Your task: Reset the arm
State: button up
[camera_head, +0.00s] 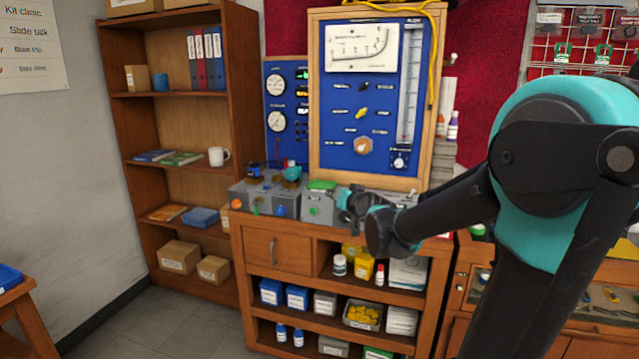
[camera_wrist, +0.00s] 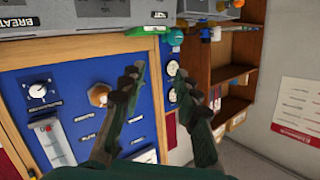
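My arm reaches in from the right in the head view, with its teal and black links in front of the bench. My gripper (camera_head: 345,197) is small there, close to the grey boxes on the bench top, and its fingers are hard to make out. In the wrist view my gripper (camera_wrist: 156,76) shows two dark fingers standing apart with nothing between them. Behind them are the blue panel (camera_wrist: 75,105) and the bookshelf. Whether the gripper touches a grey box cannot be told.
The blue panel (camera_head: 340,110) in a wooden frame stands on the wooden bench (camera_head: 274,226). Grey boxes (camera_head: 320,207) line the bench top. A bookshelf (camera_head: 118,125) stands to the left. A display case (camera_head: 461,283) stands at right, behind my arm. The floor at lower left is clear.

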jog(key=s+d+f+g+h, duration=0.1)
jog(key=s+d+f+g, duration=0.2)
jog(key=s+f, duration=0.5)
jog(key=s+d+f+g+h, duration=0.2)
jog(key=s+d+f+g, duration=0.2)
jog(key=s+f, duration=0.5)
jog(key=s+d+f+g+h, duration=0.1)
jog(key=s+d+f+g, duration=0.2)
jog(key=s, duration=1.1)
jog(key=d+f, duration=0.3)
jog(key=f, duration=0.2)
jog(key=shift+d+f+g+h, duration=0.2)
jog(key=shift+f+g+h, duration=0.1)
jog(key=shift+w, duration=0.1)
